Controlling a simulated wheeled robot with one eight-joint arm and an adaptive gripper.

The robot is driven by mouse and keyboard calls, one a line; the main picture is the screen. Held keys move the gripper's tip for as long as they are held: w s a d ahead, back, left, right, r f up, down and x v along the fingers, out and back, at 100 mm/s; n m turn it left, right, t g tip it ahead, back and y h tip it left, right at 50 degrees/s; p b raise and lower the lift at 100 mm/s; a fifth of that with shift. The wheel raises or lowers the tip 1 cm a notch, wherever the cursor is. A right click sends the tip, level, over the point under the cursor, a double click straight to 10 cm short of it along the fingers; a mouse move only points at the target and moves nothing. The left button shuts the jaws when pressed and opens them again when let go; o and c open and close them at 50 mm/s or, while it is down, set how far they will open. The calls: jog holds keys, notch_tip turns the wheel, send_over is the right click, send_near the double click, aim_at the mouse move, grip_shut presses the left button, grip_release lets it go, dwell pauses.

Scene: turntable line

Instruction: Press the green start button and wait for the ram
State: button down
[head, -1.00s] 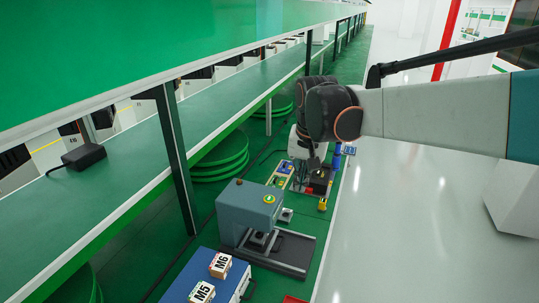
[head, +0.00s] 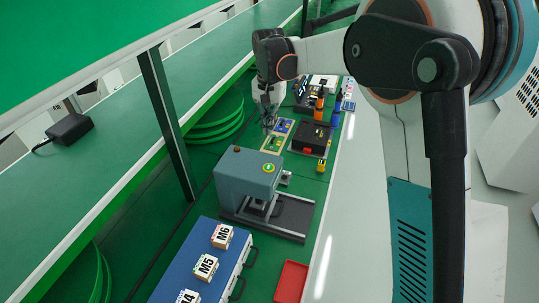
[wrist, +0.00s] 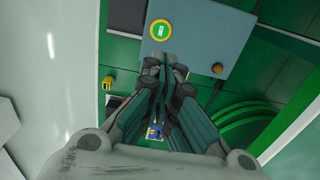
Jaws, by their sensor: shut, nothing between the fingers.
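The green start button (head: 268,168), with a yellow ring, sits on top of the blue-grey press (head: 232,180). In the wrist view the button (wrist: 161,30) lies just beyond my fingertips, on the press top (wrist: 205,35). My gripper (head: 268,124) points down on the far side of the press in the head view, apart from the button. In the wrist view my gripper (wrist: 165,66) is shut and empty, its fingers overlapping the press edge. The ram is under the press head and cannot be made out clearly.
A blue drawer cabinet (head: 190,245) carries several labelled blocks, with a red tray (head: 291,282) beside it. Small fixtures and a dark box (head: 311,137) stand beyond the press. A green shelf (head: 110,140) with a post (head: 167,120) runs along the left.

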aim_at(269, 164)
notch_tip(269, 164, down, 14)
jog(key=shift+r+b, duration=0.1)
jog(key=shift+b, duration=0.7)
jog(key=shift+f, duration=0.2)
